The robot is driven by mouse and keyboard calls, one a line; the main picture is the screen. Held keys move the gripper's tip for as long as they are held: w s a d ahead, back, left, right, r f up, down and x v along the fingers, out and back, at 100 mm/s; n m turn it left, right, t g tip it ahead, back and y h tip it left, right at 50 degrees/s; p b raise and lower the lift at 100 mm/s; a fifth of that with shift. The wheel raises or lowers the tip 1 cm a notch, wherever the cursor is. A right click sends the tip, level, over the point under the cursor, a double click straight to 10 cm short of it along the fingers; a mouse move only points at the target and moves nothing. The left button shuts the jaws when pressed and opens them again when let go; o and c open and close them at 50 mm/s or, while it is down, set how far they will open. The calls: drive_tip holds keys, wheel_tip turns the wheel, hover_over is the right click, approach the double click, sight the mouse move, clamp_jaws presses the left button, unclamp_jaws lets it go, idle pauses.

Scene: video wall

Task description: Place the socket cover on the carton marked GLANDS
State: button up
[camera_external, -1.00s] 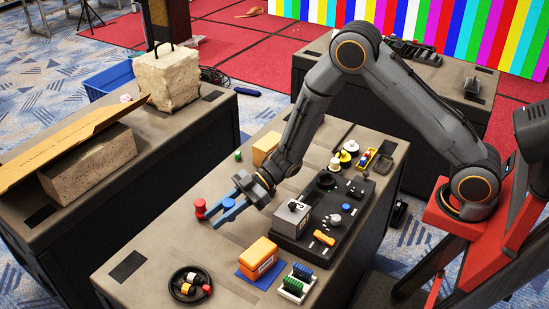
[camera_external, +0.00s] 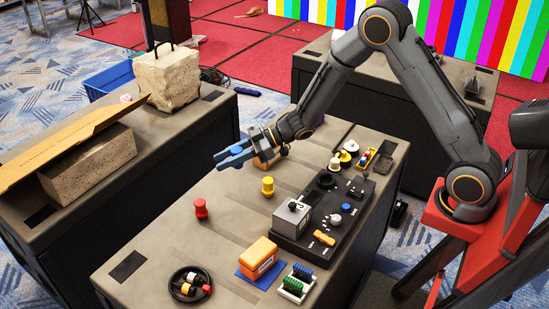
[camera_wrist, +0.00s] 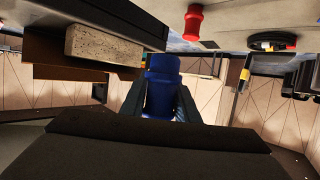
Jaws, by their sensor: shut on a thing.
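My gripper (camera_external: 234,156) is shut on a blue stepped cap, which looks like the socket cover (camera_wrist: 161,88); it stands between the fingers in the wrist view. In the external view my gripper is raised over the far left part of the near table, with the blue cap (camera_external: 236,152) between its fingers. A tan carton (camera_external: 266,163) lies behind and below my gripper, partly hidden. An orange carton with a white label (camera_external: 258,252) sits on a blue mat at the table's front. I cannot read either carton's marking.
A red piece (camera_external: 201,209) and a yellow piece (camera_external: 268,187) stand on the near table. A black tray with a grey box (camera_external: 291,218) lies to the right. A round black dish (camera_external: 190,284) is at the front. Bare tabletop lies between red piece and orange carton.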

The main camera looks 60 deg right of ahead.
drive_tip(key=w+d+r+m+t+h, duration=0.2)
drive_tip(key=d+r+m+h, duration=0.1)
drive_tip(key=d, duration=0.9)
drive_tip(key=w+d+r+m+t+h, duration=0.2)
drive_tip(key=d+m, duration=0.1)
drive_tip(key=d, duration=0.9)
wheel_tip(320, 180, down, 9)
drive_tip(key=shift+a+f+h, duration=0.15)
drive_tip(key=shift+h, duration=0.15)
drive_tip(key=shift+f, duration=0.15)
drive_tip(key=o, duration=1)
